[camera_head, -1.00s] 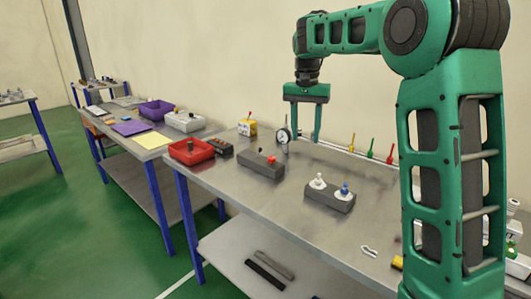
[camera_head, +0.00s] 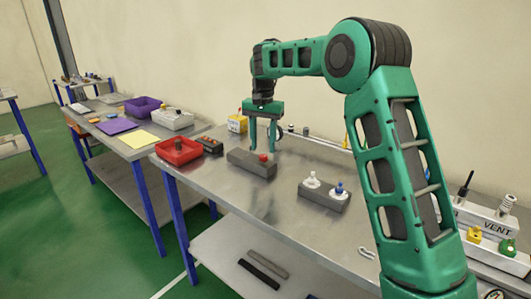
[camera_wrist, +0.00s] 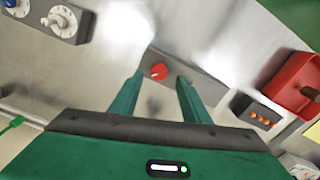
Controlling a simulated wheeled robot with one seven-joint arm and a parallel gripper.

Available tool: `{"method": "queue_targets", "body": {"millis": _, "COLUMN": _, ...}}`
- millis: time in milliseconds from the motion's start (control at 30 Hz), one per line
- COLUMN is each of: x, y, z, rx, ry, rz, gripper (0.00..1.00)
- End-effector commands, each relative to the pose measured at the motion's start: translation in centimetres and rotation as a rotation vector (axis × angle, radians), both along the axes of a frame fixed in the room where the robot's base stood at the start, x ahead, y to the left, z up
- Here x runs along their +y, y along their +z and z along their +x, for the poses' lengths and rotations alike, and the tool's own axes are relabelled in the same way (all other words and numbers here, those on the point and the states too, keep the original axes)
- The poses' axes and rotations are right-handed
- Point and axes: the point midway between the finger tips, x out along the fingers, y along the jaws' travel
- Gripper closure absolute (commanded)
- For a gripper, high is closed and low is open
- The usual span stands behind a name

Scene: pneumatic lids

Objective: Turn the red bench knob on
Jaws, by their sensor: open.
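The red bench knob (camera_head: 263,157) sits on top of a grey block (camera_head: 245,166) on the metal bench, towards the block's right end. In the wrist view the red knob (camera_wrist: 159,72) shows round with a pale mark on it. My gripper (camera_head: 262,150) points down over the bench at the grey block. Its two green fingers are apart, with nothing between the tips that I can see held. In the wrist view the fingertips (camera_wrist: 160,76) lie to either side of the knob. I cannot tell how high the tips are above it.
A second grey block (camera_head: 323,200) with a white knob and a blue knob stands to the right. A red tray (camera_head: 180,157) and a dark box with orange buttons (camera_wrist: 258,113) are to the left in the head view. Bare bench lies in front.

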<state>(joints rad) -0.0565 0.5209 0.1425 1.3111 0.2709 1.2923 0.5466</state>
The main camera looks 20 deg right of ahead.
Motion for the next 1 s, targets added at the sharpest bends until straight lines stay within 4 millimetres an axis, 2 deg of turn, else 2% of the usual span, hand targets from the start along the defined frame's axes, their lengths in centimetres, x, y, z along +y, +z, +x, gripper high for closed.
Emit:
{"method": "queue_targets", "body": {"millis": 100, "x": 0.1, "y": -1.7, "z": -0.1, "rx": 0.002, "ry": 0.002, "rz": 0.000, "gripper": 0.57}}
{"method": "queue_targets", "body": {"millis": 233, "x": 0.1, "y": -2.8, "z": 0.0, "rx": 0.001, "ry": 0.002, "rz": 0.001, "gripper": 0.57}}
{"method": "queue_targets", "body": {"millis": 600, "x": 0.1, "y": -3.2, "z": 0.0, "rx": -0.001, "ry": 0.002, "rz": 0.001, "gripper": 0.57}}
{"method": "queue_targets", "body": {"millis": 633, "x": 0.1, "y": -3.2, "z": 0.0, "rx": -0.001, "ry": 0.002, "rz": 0.001, "gripper": 0.62}}
{"method": "queue_targets", "body": {"millis": 700, "x": 0.1, "y": -3.2, "z": 0.0, "rx": -0.001, "ry": 0.002, "rz": 0.001, "gripper": 0.79}}
{"method": "queue_targets", "body": {"millis": 800, "x": 0.1, "y": -3.2, "z": 0.0, "rx": -0.001, "ry": 0.002, "rz": 0.000, "gripper": 0.99}}
{"method": "queue_targets", "body": {"millis": 867, "x": 0.1, "y": -3.2, "z": 0.0, "rx": -0.001, "ry": 0.003, "rz": 0.000, "gripper": 0.99}}
{"method": "queue_targets", "body": {"millis": 900, "x": -1.3, "y": -3.2, "z": 0.0, "rx": -0.001, "ry": -0.002, "rz": 0.000, "gripper": 0.99}}
{"method": "queue_targets", "body": {"millis": 1000, "x": -0.6, "y": -3.2, "z": 0.0, "rx": -0.002, "ry": 0.002, "rz": 0.000, "gripper": 0.99}}
